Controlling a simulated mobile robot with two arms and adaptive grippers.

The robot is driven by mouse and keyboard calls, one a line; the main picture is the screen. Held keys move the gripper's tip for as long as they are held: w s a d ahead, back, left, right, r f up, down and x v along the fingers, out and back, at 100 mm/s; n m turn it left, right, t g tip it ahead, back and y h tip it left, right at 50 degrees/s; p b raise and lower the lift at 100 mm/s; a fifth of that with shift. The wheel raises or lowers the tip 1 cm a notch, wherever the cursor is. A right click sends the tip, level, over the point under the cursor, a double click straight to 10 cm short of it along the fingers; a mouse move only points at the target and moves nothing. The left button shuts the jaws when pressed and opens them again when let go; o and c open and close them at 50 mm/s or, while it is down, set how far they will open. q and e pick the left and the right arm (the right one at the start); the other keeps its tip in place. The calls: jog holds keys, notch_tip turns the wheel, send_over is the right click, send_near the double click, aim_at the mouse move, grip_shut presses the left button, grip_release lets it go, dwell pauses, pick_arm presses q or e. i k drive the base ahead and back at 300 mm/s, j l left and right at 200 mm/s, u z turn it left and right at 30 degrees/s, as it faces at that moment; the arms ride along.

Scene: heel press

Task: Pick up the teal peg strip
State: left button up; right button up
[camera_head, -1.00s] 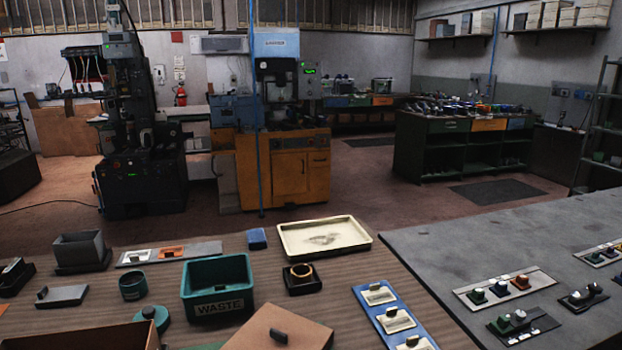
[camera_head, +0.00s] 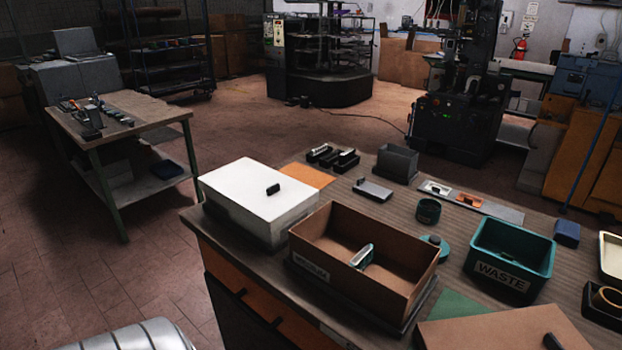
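A small teal-and-pale piece (camera_head: 362,257) lies tilted inside the open brown cardboard box (camera_head: 405,252) at the front of the workbench. It may be the teal peg strip, but it is too small to make out any pegs. No other piece in view clearly looks like a teal peg strip. Neither of my grippers is in view.
A white lidded box (camera_head: 258,196) stands left of the cardboard box. A teal waste bin (camera_head: 500,275) and a closed brown box (camera_head: 500,332) stand to the right. A grey bin (camera_head: 397,165) is at the back. A side table (camera_head: 150,108) stands at left across open floor.

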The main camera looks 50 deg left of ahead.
aim_at(363, 259)
jog(key=u, duration=1.35)
